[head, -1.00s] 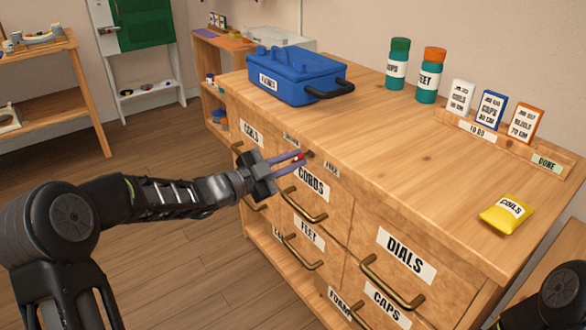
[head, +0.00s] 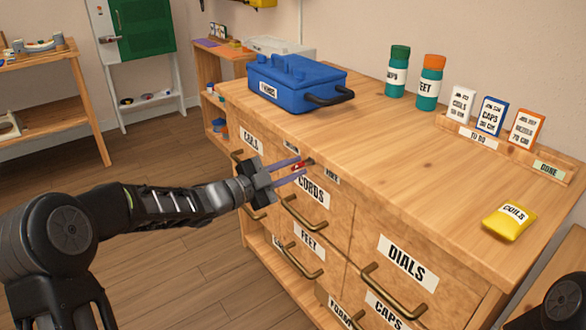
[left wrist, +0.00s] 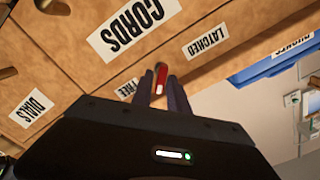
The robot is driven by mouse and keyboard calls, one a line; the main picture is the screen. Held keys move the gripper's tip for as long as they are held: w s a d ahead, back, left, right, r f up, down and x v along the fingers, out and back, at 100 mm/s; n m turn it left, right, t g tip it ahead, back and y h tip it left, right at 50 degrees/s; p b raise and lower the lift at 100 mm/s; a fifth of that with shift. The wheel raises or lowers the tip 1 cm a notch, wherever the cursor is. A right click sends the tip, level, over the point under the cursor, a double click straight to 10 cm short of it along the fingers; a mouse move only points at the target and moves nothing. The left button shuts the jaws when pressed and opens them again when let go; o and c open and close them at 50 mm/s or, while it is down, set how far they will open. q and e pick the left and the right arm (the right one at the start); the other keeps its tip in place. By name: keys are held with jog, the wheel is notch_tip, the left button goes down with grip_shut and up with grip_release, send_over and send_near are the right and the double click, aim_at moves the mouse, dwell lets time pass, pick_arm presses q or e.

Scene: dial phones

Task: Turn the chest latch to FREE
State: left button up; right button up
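The chest latch (head: 298,167) is a small red handle on the top front rail of the wooden chest. In the left wrist view the latch (left wrist: 160,77) lies between the LATCHED label (left wrist: 205,39) and the FREE label (left wrist: 127,89); I cannot tell clearly which it points to. My left gripper (head: 301,165) has its two purple fingers apart, one on each side of the latch. In the left wrist view the fingertips (left wrist: 161,84) flank it, and firm contact does not show. The FREE label also shows in the head view (head: 332,176). My right gripper is out of view.
Drawers with brass handles, such as DIALS (head: 408,262) and CORDS (head: 313,191), lie below and right. On the chest top stand a blue case (head: 297,85), two bottles, several small boxes and a yellow packet (head: 509,221). The middle of the top is clear.

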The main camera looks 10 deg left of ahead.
pick_arm(q)
jog(key=p+v, duration=0.1)
jog(key=v, duration=0.7)
jog(key=shift+p, duration=0.3)
